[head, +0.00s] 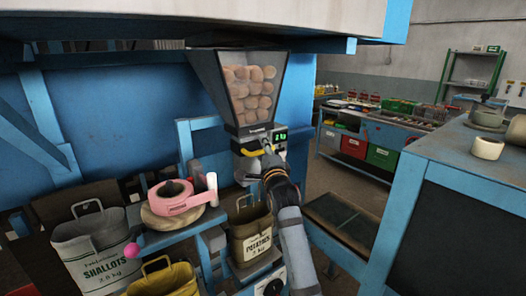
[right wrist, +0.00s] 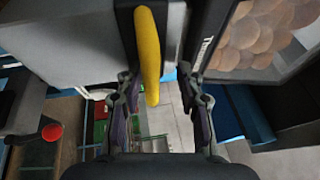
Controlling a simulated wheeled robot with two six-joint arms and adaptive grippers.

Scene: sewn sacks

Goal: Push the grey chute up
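A grey chute (head: 243,168) hangs below the potato hopper (head: 252,88), with a yellow handle (head: 250,153) at its upper front. My right gripper (head: 267,149) is at the handle, just under the hopper's green display. In the right wrist view the yellow handle (right wrist: 149,55) reaches down between the two fingers of my right gripper (right wrist: 160,100). Both fingers stand apart with gaps to the handle, so the gripper is open. A large grey surface (right wrist: 75,35), likely the chute, fills the upper left there. The right forearm hides part of the chute's right side. My left gripper is out of view.
A brown potato sack (head: 250,236) stands open below the chute. A blue-framed counter (head: 462,176) stands at right.

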